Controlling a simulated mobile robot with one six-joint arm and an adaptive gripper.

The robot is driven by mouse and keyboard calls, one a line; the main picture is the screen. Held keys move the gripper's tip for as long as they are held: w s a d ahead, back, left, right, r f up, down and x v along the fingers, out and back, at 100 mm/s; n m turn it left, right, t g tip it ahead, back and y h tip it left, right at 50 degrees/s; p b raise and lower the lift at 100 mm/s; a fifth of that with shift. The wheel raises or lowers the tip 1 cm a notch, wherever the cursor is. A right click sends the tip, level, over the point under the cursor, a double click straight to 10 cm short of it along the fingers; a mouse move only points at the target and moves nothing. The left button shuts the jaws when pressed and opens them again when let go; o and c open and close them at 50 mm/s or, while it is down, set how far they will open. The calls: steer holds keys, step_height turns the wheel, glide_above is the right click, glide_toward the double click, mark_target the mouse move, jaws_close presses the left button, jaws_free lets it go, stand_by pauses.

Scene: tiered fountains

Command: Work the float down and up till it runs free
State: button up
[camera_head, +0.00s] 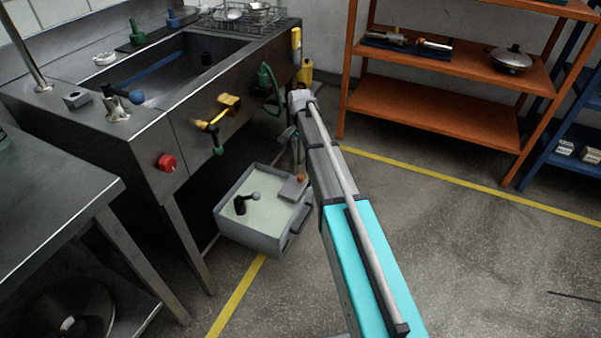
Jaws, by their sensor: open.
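A grey open-topped tank (262,240) stands on the floor under the front of the steel sink unit. A small grey-blue ball (254,195) with a dark piece (240,206) beside it, seemingly the float, shows against the pale inside of the tank. A grey block (293,187) with an orange knob (301,178) sits at the tank's far right. My gripper (289,134) is small in view beyond the end of my arm, above and behind the tank. It is open and apart from the ball. My arm partly hides it.
The steel sink unit (140,150) carries a red knob (167,162), a yellow valve (218,112) and a green handle (266,82) on its front. A steel table (50,200) stands left. Orange shelves (430,110) stand behind. The floor at right is clear.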

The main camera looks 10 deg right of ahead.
mark_target(300, 176)
steer(key=shift+f+m+b, duration=0.3)
steer(key=shift+f+m, duration=0.3)
steer(key=shift+m, duration=0.3)
steer(key=shift+f, duration=0.1)
step_height(300, 176, down, 14)
steer(key=b, duration=1.3)
steer(key=shift+r+b, duration=0.25)
steer(key=shift+b, duration=0.15)
jaws_close()
